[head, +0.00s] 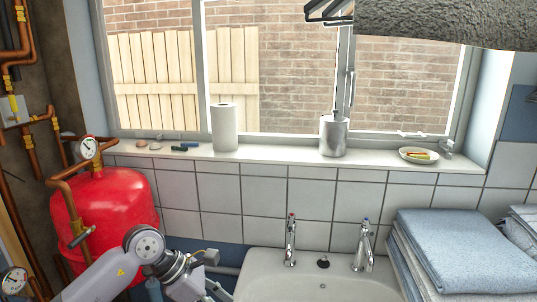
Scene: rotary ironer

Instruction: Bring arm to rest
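My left arm comes in from the bottom left, in front of the red tank. Its gripper (216,287) is low in the head view, just left of the sink. Its dark finger parts are small and partly cut off by the bottom edge, so I cannot tell whether it is open or shut. I see nothing clearly held in it. My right arm and gripper are not in view.
A white sink (300,288) with two taps stands at the bottom middle. A red tank (105,212) with pipes is at left. Folded towels (462,250) are stacked at right. The windowsill (285,155) holds a paper roll (225,127), a metal dispenser (333,136) and a soap dish (418,156).

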